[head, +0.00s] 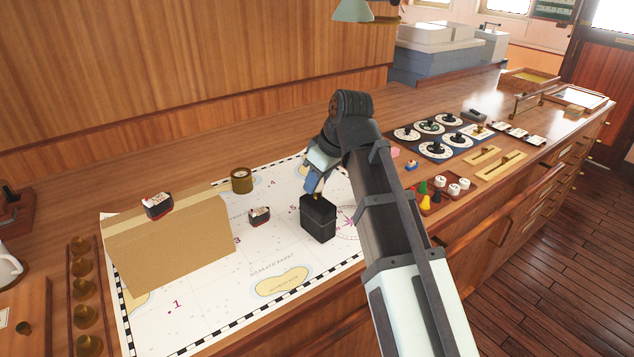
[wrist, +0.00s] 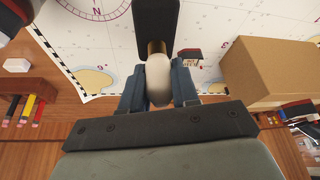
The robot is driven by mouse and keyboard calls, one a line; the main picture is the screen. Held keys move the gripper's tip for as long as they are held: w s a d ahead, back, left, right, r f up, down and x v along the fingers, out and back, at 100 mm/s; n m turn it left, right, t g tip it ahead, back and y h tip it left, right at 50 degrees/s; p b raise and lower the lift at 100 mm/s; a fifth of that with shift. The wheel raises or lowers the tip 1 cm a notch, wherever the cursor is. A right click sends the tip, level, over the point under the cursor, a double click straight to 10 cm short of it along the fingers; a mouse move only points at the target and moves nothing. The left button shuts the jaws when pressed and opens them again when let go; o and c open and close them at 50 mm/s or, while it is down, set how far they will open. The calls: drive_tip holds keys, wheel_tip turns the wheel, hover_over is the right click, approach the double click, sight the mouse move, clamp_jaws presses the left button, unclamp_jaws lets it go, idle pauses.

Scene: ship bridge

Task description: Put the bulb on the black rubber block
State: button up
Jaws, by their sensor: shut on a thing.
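The black rubber block (head: 318,220) stands upright on the chart, and its dark top shows in the wrist view (wrist: 156,18). My gripper (head: 313,188) is just above the block in the head view. In the wrist view, its blue fingers (wrist: 158,88) are shut on the bulb (wrist: 158,76), one on each side of the pale glass. The bulb's brass base (wrist: 155,48) points toward the block and overlaps it in that view. I cannot tell whether the base touches the block. The glass is mostly hidden by the fingers in the head view.
Another small dark item (head: 260,216) and a brass cup (head: 241,180) are near the block. Coloured pieces (head: 430,195) lie right of my arm.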

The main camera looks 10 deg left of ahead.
drive_tip(key=shift+f, duration=0.45)
drive_tip(key=shift+f, duration=0.15)
drive_tip(key=o, duration=1)
drive_tip(key=v, duration=1.2)
drive_tip(key=shift+r, duration=0.2)
